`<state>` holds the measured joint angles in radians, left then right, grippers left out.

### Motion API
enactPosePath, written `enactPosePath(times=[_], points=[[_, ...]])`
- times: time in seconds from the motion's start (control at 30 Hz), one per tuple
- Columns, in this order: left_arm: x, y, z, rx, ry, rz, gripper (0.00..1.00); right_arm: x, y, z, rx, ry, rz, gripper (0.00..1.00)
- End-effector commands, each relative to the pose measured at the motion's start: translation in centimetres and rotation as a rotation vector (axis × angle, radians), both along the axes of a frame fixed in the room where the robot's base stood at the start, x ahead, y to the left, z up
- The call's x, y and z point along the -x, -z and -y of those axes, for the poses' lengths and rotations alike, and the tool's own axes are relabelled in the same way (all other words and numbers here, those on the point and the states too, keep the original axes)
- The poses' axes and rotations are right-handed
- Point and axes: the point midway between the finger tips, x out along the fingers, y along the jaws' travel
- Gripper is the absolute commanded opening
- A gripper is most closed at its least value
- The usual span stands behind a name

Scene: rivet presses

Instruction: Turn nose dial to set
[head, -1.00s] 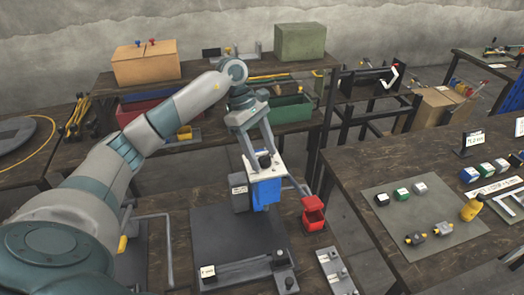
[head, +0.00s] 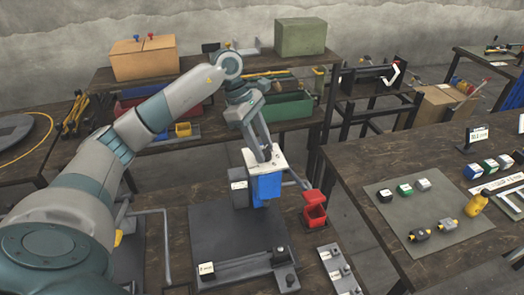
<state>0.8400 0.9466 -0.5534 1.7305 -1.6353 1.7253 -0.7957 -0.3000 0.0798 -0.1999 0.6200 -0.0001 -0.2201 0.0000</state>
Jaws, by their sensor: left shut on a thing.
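The rivet press (head: 266,187) has a blue body with a white top plate (head: 280,160) and a grey block with a small label on its left side. It stands at the back of a dark base plate (head: 225,232). My left gripper (head: 267,157) comes down from above onto the top plate. Its fingers are seen nearly edge-on and are shut on the small dark nose dial there. The fingers hide most of the dial, so its mark and setting cannot be read. My right gripper is not in view.

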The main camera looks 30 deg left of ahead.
Motion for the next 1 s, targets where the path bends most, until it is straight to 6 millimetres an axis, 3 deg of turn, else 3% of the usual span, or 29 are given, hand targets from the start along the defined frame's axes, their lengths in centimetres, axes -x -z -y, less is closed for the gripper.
enactPosePath(times=[0.1,0.5,1.0], points=[[0.0,0.5,-0.1,-0.002,-0.093,0.005,0.15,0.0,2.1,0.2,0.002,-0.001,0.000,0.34],[0.3,0.3,0.1,-0.001,-0.447,0.006,0.15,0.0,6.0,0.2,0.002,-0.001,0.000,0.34],[0.4,0.0,0.2,-0.001,-0.679,0.002,0.15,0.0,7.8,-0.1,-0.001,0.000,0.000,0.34]])
